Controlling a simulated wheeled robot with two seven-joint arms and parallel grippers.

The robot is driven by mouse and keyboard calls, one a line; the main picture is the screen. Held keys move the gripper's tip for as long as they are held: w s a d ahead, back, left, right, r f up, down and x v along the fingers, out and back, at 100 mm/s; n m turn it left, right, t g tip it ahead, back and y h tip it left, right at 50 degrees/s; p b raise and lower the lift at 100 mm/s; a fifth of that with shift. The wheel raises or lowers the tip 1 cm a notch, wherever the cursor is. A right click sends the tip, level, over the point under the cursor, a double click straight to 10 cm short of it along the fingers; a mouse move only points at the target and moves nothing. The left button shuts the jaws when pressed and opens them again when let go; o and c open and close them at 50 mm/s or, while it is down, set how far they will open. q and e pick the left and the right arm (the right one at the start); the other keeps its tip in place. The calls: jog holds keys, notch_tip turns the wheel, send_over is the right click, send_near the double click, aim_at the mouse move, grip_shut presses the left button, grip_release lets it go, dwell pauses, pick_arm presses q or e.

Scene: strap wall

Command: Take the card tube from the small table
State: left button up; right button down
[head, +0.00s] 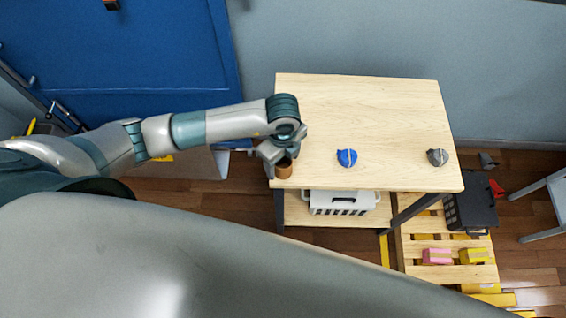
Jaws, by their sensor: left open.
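The card tube (284,170) is a short brown cylinder standing upright near the left front corner of the small wooden table (375,110). My left gripper (278,158) is at the tube, with its fingers open around or just beside the tube's upper part; I cannot tell whether they touch it. The gripper and wrist hide part of the tube's top. My right gripper is not in view.
A blue strap bundle (347,157) and a grey one (438,157) lie on the tabletop. A white crate (340,201) sits on the lower shelf. A pallet (420,246) with pink and yellow blocks stands at the right. The table's back half is clear.

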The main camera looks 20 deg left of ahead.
aim_at(285, 159)
pick_arm(q)
jog(key=shift+f, duration=0.3)
jog(key=c, duration=1.1)
jog(key=shift+r, duration=0.1)
jog(key=shift+r+b, duration=0.4)
jog(key=shift+r, duration=0.05)
jog(key=r, duration=0.1)
jog(key=r+b, duration=0.1)
jog(key=r, duration=0.1)
jog(key=shift+s+d+r+b, duration=0.1)
jog(key=shift+s+d+b, duration=0.15)
jog(key=shift+d+b, duration=0.15)
jog(key=shift+s+d+r, duration=1.15)
jog(key=shift+d, duration=0.25)
jog(key=shift+s+d+r, duration=1.1)
jog(key=shift+d, duration=0.25)
jog(key=shift+s+d+r, duration=1.15)
jog(key=shift+d, duration=0.25)
